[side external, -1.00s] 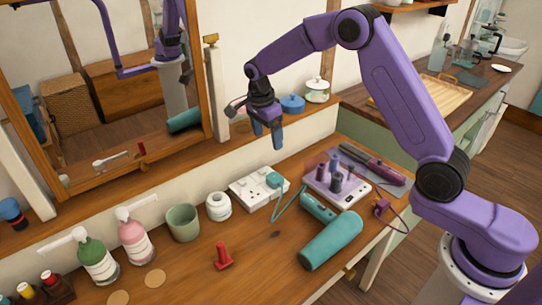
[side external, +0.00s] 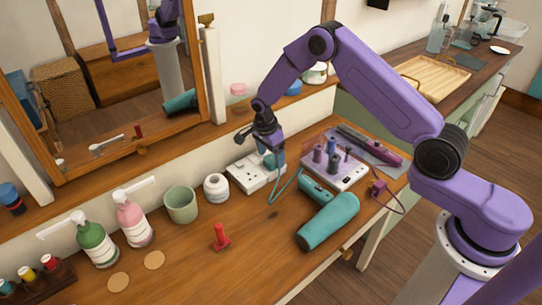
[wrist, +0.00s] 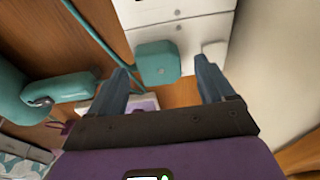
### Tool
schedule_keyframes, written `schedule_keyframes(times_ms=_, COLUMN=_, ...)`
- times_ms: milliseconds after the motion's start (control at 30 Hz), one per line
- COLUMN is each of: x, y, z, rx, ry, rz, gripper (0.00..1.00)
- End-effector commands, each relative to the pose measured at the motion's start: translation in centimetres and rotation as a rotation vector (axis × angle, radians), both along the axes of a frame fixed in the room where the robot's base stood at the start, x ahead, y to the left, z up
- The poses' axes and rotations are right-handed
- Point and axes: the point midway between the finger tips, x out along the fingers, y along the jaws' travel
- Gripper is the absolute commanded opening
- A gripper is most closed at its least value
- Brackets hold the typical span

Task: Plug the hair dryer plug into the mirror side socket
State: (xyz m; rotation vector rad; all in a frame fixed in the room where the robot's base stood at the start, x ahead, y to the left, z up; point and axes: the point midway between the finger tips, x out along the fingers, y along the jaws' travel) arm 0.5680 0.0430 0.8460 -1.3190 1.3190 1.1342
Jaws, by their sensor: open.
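The teal hair dryer plug (side external: 268,161) sits at the right end of the white socket block (side external: 246,172), which lies on the dressing table by the wall. Whether its pins are in a socket cannot be seen. My gripper (side external: 275,158) is open and low over the plug in the side view. In the wrist view the plug (wrist: 157,62) shows between my open fingers (wrist: 162,68), with space on both sides. The white block (wrist: 180,28) lies beyond it. The teal hair dryer (side external: 330,222) lies to the right, its cord (side external: 284,190) looping toward the plug.
A white jar (side external: 216,188) and green cup (side external: 181,205) stand left of the block. A power strip with purple and dark plugs (side external: 348,181) lies right of it. A red object (side external: 221,238) stands in front. The mirror (side external: 110,90) and ledge are behind.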

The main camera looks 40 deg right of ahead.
Motion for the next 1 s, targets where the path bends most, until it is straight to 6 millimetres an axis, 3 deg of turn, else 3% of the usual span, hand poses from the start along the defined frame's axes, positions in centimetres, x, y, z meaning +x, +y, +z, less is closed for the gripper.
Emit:
schedule_keyframes(times_ms=433, x=0.0, y=-0.14, z=-0.93, rx=0.0, ry=0.0, rz=0.0, gripper=0.82)
schedule_keyframes(times_ms=467, x=0.0, y=-0.14, z=-0.93, rx=0.0, ry=0.0, rz=0.0, gripper=0.75)
schedule_keyframes(times_ms=633, x=-0.01, y=-0.14, z=-0.92, rx=0.0, ry=0.0, rz=0.0, gripper=0.21)
schedule_keyframes(times_ms=1000, x=0.01, y=-0.12, z=-0.14, rx=0.0, ry=0.0, rz=0.0, gripper=0.21)
